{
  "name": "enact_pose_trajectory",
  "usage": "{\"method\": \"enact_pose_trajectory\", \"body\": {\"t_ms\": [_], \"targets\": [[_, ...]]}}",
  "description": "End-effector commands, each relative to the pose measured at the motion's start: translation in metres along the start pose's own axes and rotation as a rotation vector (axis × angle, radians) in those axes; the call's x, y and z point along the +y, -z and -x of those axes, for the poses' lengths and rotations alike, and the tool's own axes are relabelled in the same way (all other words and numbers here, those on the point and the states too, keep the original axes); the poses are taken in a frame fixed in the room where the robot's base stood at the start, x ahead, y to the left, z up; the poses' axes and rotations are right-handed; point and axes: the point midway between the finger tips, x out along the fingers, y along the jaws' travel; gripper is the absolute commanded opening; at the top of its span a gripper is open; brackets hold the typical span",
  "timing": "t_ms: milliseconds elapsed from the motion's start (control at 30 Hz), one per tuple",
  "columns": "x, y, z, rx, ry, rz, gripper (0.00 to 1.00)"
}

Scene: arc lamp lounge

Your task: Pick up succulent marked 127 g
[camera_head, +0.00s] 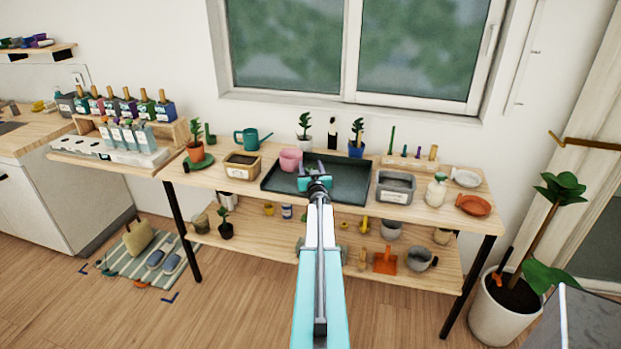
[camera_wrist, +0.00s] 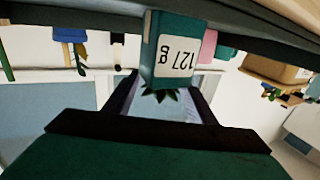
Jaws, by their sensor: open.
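The succulent marked 127 g (camera_wrist: 165,28) is in the wrist view, a teal square pot with a white label and dark green leaves. It appears upside down there because the view is inverted. My gripper (camera_wrist: 163,80) is open, with one dark finger on each side of the leaves and the pot just past the tips. I see no finger closed on the pot. In the head view my gripper (camera_head: 314,178) is over the dark tray (camera_head: 345,195) on the bench, and my arm hides most of what is at its tip, so I cannot make out the succulent there.
A pink pot (camera_head: 290,159) stands in the tray close to the left of my gripper. A wooden box (camera_head: 242,165) is left of the tray and a grey bin (camera_head: 395,187) right of it. A blue-potted plant (camera_head: 356,148) stands behind. The tray's right half looks clear.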

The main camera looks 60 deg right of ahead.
Motion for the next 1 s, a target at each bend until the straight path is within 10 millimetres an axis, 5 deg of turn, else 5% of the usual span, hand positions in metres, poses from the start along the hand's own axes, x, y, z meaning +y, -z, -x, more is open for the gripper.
{"method": "enact_pose_trajectory", "body": {"t_ms": [300,900,1000], "targets": [[0.0,0.0,-0.02,0.0,0.0,-0.001,0.51],[-0.001,0.0,-0.021,0.0,0.001,-0.001,0.51],[-0.001,0.0,-0.021,0.0,0.001,-0.001,0.36]]}}
